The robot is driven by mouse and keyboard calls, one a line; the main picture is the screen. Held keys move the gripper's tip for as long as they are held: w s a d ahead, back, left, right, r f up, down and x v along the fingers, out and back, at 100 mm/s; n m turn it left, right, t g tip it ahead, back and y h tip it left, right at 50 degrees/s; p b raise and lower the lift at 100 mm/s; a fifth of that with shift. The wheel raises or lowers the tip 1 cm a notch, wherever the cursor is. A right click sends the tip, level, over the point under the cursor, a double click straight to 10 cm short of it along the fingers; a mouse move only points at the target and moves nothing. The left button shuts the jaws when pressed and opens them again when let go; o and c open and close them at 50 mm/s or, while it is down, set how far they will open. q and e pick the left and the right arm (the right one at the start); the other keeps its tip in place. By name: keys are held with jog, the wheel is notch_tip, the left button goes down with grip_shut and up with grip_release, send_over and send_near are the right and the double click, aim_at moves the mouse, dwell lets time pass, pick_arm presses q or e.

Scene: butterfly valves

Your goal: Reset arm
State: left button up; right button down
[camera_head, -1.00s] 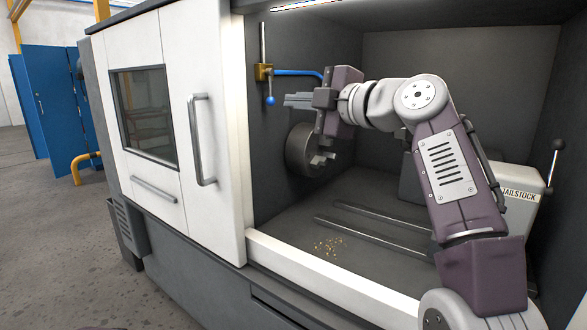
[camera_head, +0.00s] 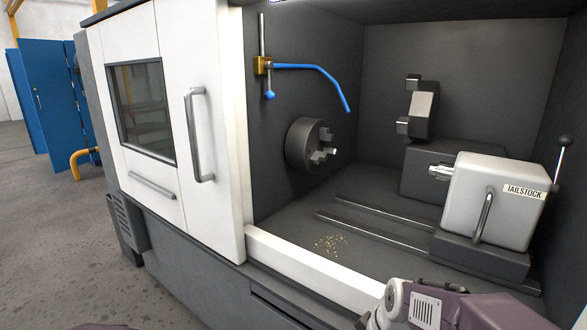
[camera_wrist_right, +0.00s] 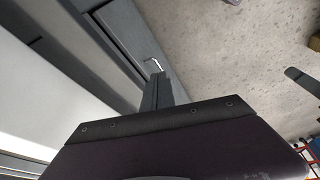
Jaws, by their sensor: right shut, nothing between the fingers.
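My right arm (camera_head: 435,308) shows only at the bottom right edge of the head view, folded low in front of the machine. Its gripper is outside the head view. In the right wrist view my right gripper (camera_wrist_right: 163,92) points away from the camera, its fingers together and empty, above the floor beside the machine's front. My left gripper is in neither view. The brass valve (camera_head: 263,66) with its blue-knobbed lever (camera_head: 269,94) hanging down is on the machine's inner left wall. A blue coolant pipe (camera_head: 310,69) runs right from it and bends down.
The lathe chuck (camera_head: 311,145) is on the inner left wall, the tailstock (camera_head: 490,200) at the right, and a tool turret (camera_head: 420,108) behind. Gold chips (camera_head: 330,244) lie on the bed. The white door (camera_head: 172,110) is slid left. Bare floor (camera_head: 60,250) lies left.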

jog(key=s+d+f+m+g+h, duration=0.1)
jog(key=s+d+f+m+g, duration=0.15)
jog(key=s+f+m, duration=0.6)
notch_tip(320, 180, up, 23)
jog(key=s+p, duration=0.1)
jog(key=p, duration=2.1)
jog(key=shift+d+r+n+t, duration=0.2)
jog(key=shift+d+n+t, duration=0.1)
jog(key=shift+n+t, duration=0.05)
jog(key=shift+s+f, duration=0.1)
